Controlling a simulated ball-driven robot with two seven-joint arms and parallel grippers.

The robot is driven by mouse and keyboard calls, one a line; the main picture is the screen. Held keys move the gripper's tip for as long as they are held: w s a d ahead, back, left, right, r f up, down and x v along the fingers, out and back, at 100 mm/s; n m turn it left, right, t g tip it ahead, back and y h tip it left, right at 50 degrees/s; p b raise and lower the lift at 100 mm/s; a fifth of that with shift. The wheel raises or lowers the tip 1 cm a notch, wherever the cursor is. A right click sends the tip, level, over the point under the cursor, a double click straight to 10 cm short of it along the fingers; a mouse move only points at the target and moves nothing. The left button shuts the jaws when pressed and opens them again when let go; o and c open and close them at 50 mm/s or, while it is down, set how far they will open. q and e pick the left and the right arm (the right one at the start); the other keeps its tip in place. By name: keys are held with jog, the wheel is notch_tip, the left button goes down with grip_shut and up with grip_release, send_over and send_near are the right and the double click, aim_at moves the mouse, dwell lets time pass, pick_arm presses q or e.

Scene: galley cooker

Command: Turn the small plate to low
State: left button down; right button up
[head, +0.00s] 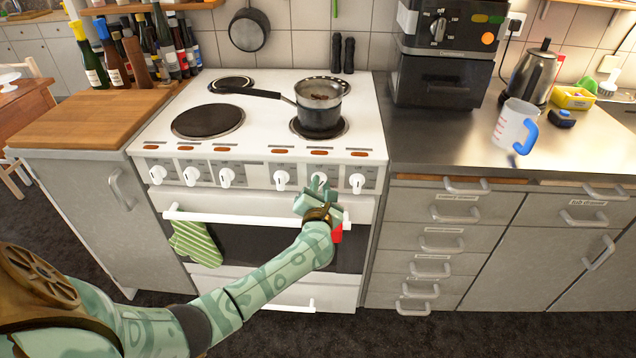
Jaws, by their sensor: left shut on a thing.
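The white cooker (264,110) has a row of white knobs along its front panel. My left gripper (320,184) is at the front panel, shut on the second knob from the right (318,177). A small plate (233,84) is at the back left of the hob and a large plate (208,121) at the front left. Another plate (300,129) at the front right is mostly under a saucepan (319,112). My right gripper is out of view.
The saucepan's dark handle (248,92) points left across the hob. A measuring jug (513,126) and kettle (530,75) are on the right worktop. A wooden board (92,117) lies left.

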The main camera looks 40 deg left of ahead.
pick_arm(q)
jog(key=shift+d+f+m+p, duration=0.1)
jog(key=shift+m+p, duration=0.4)
jog(key=shift+m, duration=0.5)
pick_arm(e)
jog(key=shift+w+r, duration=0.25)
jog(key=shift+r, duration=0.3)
pick_arm(q)
jog(key=c, duration=1.3)
grip_release()
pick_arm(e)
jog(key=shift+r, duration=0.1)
pick_arm(q)
jog(key=shift+s+d, duration=0.25)
jog(key=shift+s, duration=0.05)
jog(key=p+v, duration=0.4)
jog(key=v, duration=1.1)
jog(key=shift+s, duration=0.25)
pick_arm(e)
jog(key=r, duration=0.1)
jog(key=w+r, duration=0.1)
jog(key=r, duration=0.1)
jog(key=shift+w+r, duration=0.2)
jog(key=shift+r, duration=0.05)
